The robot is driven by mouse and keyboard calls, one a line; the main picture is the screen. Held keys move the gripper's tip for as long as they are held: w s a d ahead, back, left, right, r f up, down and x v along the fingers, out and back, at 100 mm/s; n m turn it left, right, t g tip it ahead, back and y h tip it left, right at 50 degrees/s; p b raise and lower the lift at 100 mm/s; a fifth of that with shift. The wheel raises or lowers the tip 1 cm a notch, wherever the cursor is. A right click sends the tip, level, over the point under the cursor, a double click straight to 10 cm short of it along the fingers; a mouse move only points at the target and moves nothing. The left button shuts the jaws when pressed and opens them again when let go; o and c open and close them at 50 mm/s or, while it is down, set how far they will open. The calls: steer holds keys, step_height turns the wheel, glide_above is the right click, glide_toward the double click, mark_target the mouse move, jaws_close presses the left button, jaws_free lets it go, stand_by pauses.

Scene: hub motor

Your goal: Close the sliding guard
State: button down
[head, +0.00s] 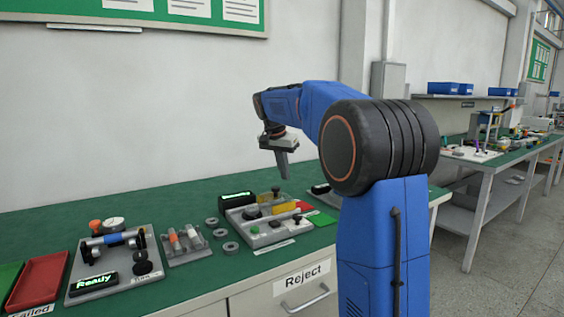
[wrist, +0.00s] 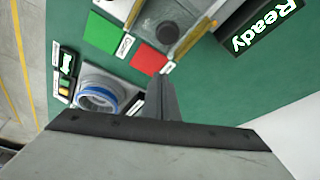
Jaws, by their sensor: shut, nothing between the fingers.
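The grey station (head: 262,236) stands on the green bench in the head view, with a yellow see-through panel (head: 283,208) on its right part that looks like the sliding guard. In the wrist view the station (wrist: 188,14) is at the top, with yellow edges (wrist: 202,36) and a dark round part (wrist: 167,32) between them. How far the guard is slid cannot be told. My gripper (head: 284,174) is shut and empty, pointing down above and behind the station, apart from it. Its fingers (wrist: 161,88) also show in the wrist view.
A lit Ready display (wrist: 262,28) stands beside the station. A red card (wrist: 149,59) and a green card (wrist: 104,30) lie beside it. A fixture with a blue ring (wrist: 97,97) is near my fingers in the wrist view. Loose grey rings (head: 230,248) and a red tray (head: 38,281) are further left.

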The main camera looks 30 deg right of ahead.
mark_target(279, 195)
steer(key=shift+s+a+f, duration=0.25)
steer(key=shift+s+a, duration=0.05)
steer(key=shift+a, duration=0.25)
steer(key=shift+s+a+f, duration=0.25)
steer(key=shift+s+a, duration=0.05)
steer(key=shift+a, duration=0.2)
steer(key=shift+s+a+f, duration=0.25)
steer(key=shift+s+a, duration=0.05)
steer(key=shift+a, duration=0.25)
steer(key=a, duration=0.9)
steer(key=shift+s+a, duration=0.15)
steer(key=shift+a, duration=0.2)
